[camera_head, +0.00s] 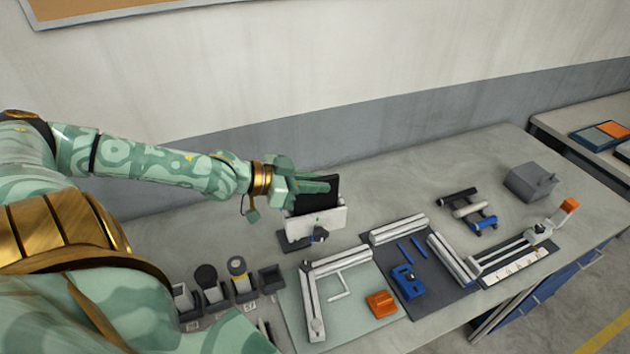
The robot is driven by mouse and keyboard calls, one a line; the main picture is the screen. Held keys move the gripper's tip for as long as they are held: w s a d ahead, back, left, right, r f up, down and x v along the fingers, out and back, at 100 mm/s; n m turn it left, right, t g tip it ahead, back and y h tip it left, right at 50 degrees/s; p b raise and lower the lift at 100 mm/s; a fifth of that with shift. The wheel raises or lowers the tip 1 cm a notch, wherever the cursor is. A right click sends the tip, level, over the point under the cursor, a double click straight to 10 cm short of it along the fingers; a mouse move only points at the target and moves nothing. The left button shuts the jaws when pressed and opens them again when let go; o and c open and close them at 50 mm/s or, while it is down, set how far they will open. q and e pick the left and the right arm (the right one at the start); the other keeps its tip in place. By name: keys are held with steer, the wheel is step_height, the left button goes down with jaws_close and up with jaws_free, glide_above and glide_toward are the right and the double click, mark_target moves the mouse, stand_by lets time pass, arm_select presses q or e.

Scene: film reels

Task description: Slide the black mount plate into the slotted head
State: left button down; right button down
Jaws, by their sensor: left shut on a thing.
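My left arm reaches in from the left. Its green gripper (312,186) is shut on the black mount plate (329,197), a dark upright panel. The plate stands directly above the slotted head (317,222), a pale block with a dark knob on its front and a dark foot on the table. The plate's lower edge is hidden behind the pale block, so I cannot tell how far it sits in the slot. The gripper covers part of the plate's left side. My right gripper is not in view.
On the grey table (400,192), a row of small holders (240,283) stands in front of the slotted head. Right of them lie a pale mat with a metal square, an orange block (381,303), a blue tool (407,281) and rails. A grey box (530,182) stands at the right. The table's back is clear.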

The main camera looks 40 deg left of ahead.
arm_select(q)
steer(key=shift+f, duration=0.4)
steer(key=shift+s+r, duration=0.1)
steer(key=shift+s, duration=0.05)
steer(key=shift+p, duration=0.35)
stand_by(0.8)
steer(key=shift+f+b, duration=0.5)
steer(key=shift+f, duration=0.1)
steer(key=c, duration=1.7)
jaws_free()
steer(key=shift+s, duration=0.1)
steer(key=shift+c, duration=0.2)
